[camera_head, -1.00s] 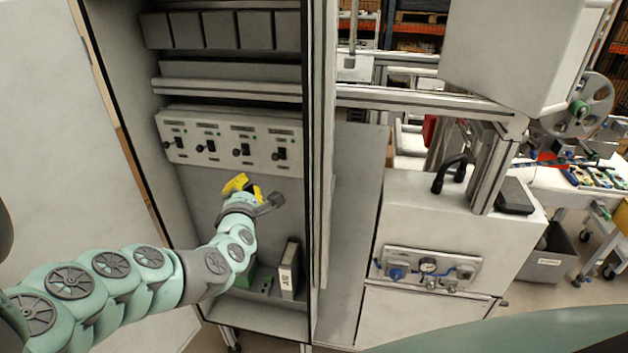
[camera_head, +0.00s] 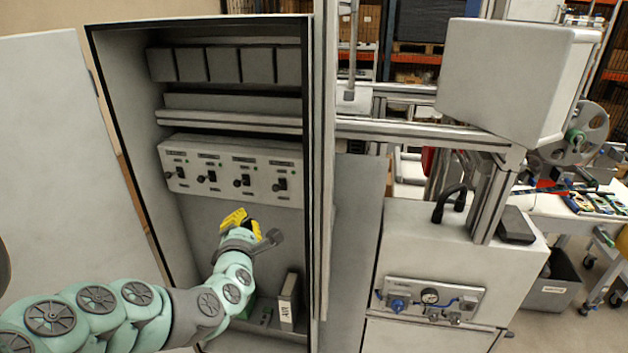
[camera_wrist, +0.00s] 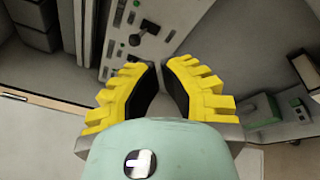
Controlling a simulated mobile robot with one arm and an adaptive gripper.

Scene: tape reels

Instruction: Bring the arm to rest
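My gripper (camera_head: 240,219) has yellow fingers and is in front of the open cabinet, below the switch panel (camera_head: 232,170). In the wrist view my gripper (camera_wrist: 160,75) has its two yellow fingers apart, with an empty gap between them. The wrist view also shows part of the switch panel (camera_wrist: 140,35) beyond the fingertips. My arm reaches in from the lower left of the head view. The gripper touches nothing that I can see.
The cabinet (camera_head: 308,120) has side walls close around my arm. A labelled binder-like box (camera_head: 288,301) stands on its floor. Reels (camera_head: 582,132) are at the far right.

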